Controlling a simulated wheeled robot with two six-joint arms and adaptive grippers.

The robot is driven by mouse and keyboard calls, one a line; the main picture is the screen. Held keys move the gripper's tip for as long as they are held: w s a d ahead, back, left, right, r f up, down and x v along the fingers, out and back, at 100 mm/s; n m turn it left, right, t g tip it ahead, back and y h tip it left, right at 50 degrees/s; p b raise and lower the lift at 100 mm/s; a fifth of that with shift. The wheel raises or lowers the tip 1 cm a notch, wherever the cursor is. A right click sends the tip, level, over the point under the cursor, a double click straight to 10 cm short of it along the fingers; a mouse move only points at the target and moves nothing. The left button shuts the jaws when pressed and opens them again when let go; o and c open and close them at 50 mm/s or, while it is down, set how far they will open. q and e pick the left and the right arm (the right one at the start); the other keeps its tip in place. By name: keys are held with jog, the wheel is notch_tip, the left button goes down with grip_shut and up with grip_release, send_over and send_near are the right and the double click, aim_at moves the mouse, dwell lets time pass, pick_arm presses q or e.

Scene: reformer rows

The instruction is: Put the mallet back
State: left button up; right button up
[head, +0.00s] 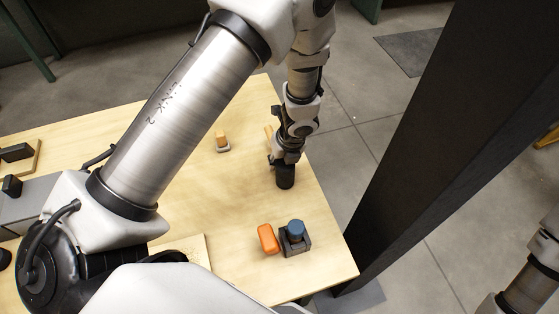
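My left arm reaches across the wooden table, and its gripper (283,160) points down near the table's right edge. A dark upright cylinder (286,178) is directly below the gripper. A thin tan wooden piece (268,138) shows beside the gripper's left side; it may be the mallet's handle, but I cannot tell whether it joins the dark cylinder. The fingers are small and dark against it, so I cannot tell whether they are closed on anything. Part of my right arm shows at the lower right, off the table; its gripper is not visible.
An orange block (268,239) lies beside a dark holder (296,248) with a blue cylinder (295,229). A small wooden-topped item (222,140) stands left of the gripper. A dark post (430,130) rises close to the table's right side. The table (235,195) is bare mid-right.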

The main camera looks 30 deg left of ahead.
pick_arm(q)
jog(key=shift+o, duration=0.4)
jog(key=shift+r, duration=0.15)
jog(key=shift+r+p, duration=0.4)
jog(key=p+v, duration=0.5)
jog(key=v, duration=0.6)
jog(key=shift+s, duration=0.1)
jog(key=shift+d+r, duration=0.1)
jog(key=shift+r, duration=0.05)
